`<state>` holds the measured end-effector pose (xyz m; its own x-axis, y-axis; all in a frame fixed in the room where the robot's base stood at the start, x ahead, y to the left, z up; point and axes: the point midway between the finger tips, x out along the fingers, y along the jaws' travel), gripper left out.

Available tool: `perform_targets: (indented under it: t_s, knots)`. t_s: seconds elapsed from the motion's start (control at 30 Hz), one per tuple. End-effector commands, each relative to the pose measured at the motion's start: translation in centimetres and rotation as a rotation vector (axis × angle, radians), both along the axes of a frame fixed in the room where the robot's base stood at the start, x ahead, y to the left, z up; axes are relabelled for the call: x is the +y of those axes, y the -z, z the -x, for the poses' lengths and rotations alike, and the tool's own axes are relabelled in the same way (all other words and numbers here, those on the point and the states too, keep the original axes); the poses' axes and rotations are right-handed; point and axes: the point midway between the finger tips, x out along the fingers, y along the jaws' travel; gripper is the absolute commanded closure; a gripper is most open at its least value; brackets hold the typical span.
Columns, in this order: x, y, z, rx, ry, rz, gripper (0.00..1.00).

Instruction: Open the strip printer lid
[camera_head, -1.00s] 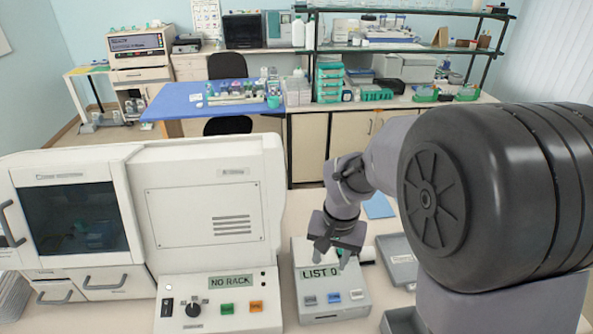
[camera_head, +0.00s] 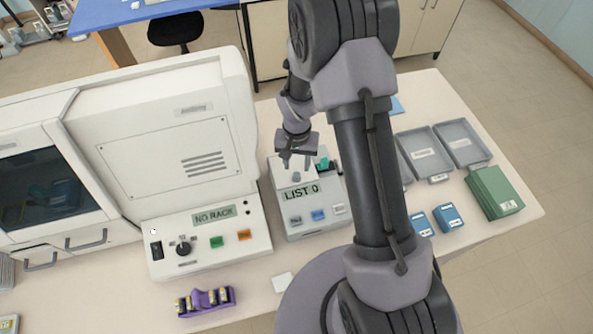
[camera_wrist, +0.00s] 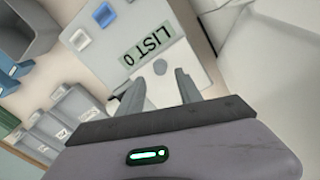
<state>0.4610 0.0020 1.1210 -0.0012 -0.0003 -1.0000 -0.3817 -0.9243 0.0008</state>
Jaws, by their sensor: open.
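The strip printer (camera_head: 318,226) is a pale grey box with a "LIST 0" display and several buttons on its sloped front. Its white lid (camera_head: 280,172) lies at the rear top and looks closed. A small round grey knob (camera_wrist: 160,67) on the lid shows in the wrist view. My gripper (camera_head: 297,164) is open, pointing down over the lid. In the wrist view its two fingers (camera_wrist: 160,88) straddle the picture area just below the knob; I cannot tell whether they touch the lid.
The large white stainer (camera_head: 215,130), with its "NO RACK" panel, stands close on the left. A purple rack (camera_head: 206,302) with vials lies in front. Grey trays (camera_head: 425,153), blue boxes (camera_head: 448,217) and a green box (camera_head: 494,193) are to the right, beyond my arm.

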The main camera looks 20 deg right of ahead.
Motion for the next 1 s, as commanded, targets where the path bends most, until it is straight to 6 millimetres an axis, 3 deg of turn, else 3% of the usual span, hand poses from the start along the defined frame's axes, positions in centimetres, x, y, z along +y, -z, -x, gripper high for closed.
perform_targets:
  t_s: [0.1,0.23,0.6,0.63,0.83,1.0]
  knots:
    - [0.0,2.6,0.1,0.002,0.002,0.000,0.58]
    - [0.0,4.5,0.0,0.002,0.001,0.000,0.58]
    - [0.0,5.5,0.0,-0.001,0.001,-0.001,0.58]
    - [0.0,5.5,0.0,-0.001,0.001,-0.001,0.60]
    - [0.0,5.5,0.0,-0.001,0.001,-0.001,0.99]
    - [0.0,5.5,0.0,-0.001,0.001,-0.001,1.00]
